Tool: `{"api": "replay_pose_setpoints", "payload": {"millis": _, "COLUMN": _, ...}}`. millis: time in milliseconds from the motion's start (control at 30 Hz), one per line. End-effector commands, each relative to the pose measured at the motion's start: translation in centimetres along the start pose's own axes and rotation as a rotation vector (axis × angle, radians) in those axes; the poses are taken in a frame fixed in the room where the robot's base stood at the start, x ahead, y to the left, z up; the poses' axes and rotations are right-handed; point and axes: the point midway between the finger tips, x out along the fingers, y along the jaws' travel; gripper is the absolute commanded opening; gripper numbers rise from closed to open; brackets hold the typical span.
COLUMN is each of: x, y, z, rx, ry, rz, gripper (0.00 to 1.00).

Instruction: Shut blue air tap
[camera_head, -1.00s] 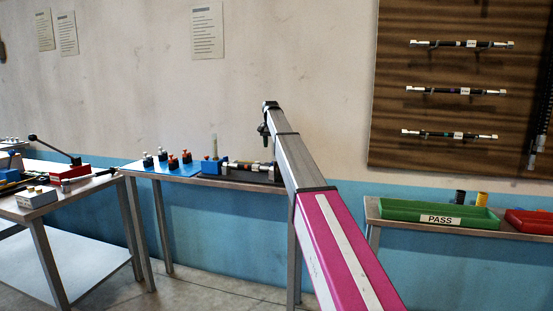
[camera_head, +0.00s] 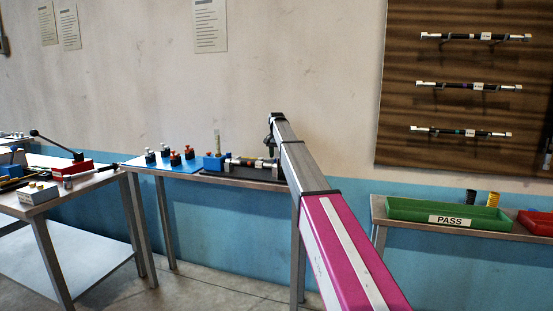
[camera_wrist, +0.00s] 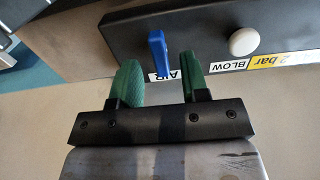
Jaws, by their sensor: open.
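The blue air tap (camera_wrist: 158,53) shows in the wrist view as a blue lever on a dark panel (camera_wrist: 200,30), above a white label reading "AIR". The lever lies roughly in line with my gripper. My gripper (camera_wrist: 162,82) is open, its two green fingers apart on either side of the line to the lever. The lever appears just beyond the fingertips; I cannot tell how near in depth. In the head view my arm reaches to the back bench, and its end (camera_head: 272,130) is small there; the tap cannot be made out.
A white round knob (camera_wrist: 244,41) marked "BLOW" sits right of the tap, with a yellow "2 bar" label (camera_wrist: 285,60). In the head view, a green PASS tray (camera_head: 400,212) stands right and a blue mat (camera_head: 165,164) with small fittings lies left of my arm.

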Motion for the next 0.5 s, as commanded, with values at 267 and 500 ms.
{"api": "replay_pose_setpoints", "payload": {"millis": 267, "x": 1.8, "y": 0.0, "z": 0.0, "rx": 0.000, "ry": 0.001, "rz": -0.001, "gripper": 0.41}}
{"api": "replay_pose_setpoints", "payload": {"millis": 500, "x": 1.7, "y": 0.0, "z": 0.0, "rx": 0.000, "ry": 0.001, "rz": 0.000, "gripper": 0.15}}
